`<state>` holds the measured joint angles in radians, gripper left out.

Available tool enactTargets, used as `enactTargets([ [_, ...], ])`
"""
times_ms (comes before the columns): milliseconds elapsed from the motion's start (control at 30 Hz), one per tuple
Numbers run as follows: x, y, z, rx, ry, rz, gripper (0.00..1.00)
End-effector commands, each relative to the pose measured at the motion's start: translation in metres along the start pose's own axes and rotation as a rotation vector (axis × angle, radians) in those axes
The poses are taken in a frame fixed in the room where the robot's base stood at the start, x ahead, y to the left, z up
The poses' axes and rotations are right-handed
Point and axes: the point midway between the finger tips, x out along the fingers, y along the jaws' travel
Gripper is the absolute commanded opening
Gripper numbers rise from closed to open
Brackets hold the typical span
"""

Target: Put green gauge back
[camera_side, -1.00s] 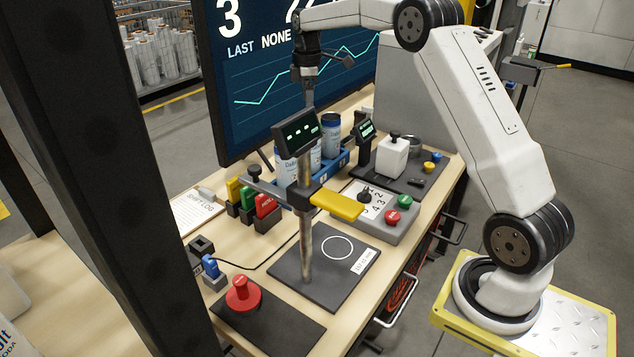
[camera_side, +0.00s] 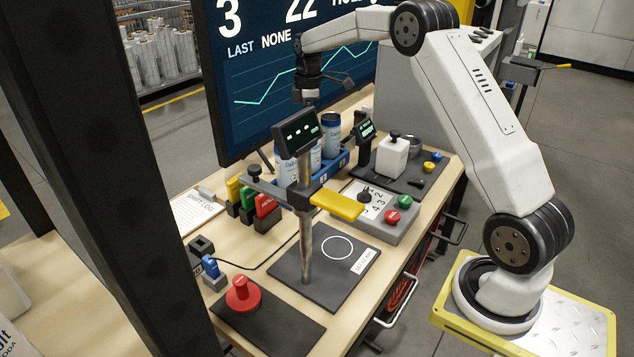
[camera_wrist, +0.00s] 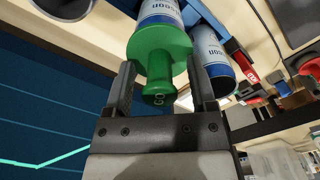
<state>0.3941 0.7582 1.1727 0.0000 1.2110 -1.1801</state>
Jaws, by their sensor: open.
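The green gauge (camera_wrist: 162,50) has a wide flange and a knob-like handle, and it sits on the end of a white and blue can (camera_wrist: 160,12) in the wrist view. My gripper (camera_wrist: 161,78) is open, with one finger on each side of the gauge's handle and visible gaps between. The green gauge cannot be made out in the side view, where the post and display cover that spot.
Cans (camera_side: 331,135) stand in a blue rack (camera_side: 340,161). The display (camera_side: 297,132) on its metal post is close in front of my gripper. A large screen (camera_side: 260,80) stands behind. Yellow, green and red pieces (camera_side: 265,205) stand in dark holders. The black pad (camera_side: 345,285) is mostly clear.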

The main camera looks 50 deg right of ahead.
Motion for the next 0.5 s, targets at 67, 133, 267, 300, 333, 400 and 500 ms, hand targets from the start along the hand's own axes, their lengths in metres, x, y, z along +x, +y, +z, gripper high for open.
enactTargets([
  [67, -0.0002, 0.0000, 0.0000, 0.000, 0.000, 0.000, 0.72],
  [133, -0.0003, 0.0000, 0.0000, 0.000, 0.000, 0.000, 0.72],
  [267, -0.0004, 0.0001, 0.0000, 0.000, 0.000, 0.000, 0.56],
  [300, -0.0004, 0.0001, 0.0000, 0.000, 0.000, 0.000, 0.44],
  [333, -0.0004, 0.0001, 0.0000, 0.000, 0.000, 0.000, 0.34],
  [400, -0.0004, 0.0001, -0.0001, 0.000, 0.000, 0.000, 0.12],
  [500, -0.0005, 0.0001, 0.0000, 0.000, 0.000, 0.000, 0.00],
])
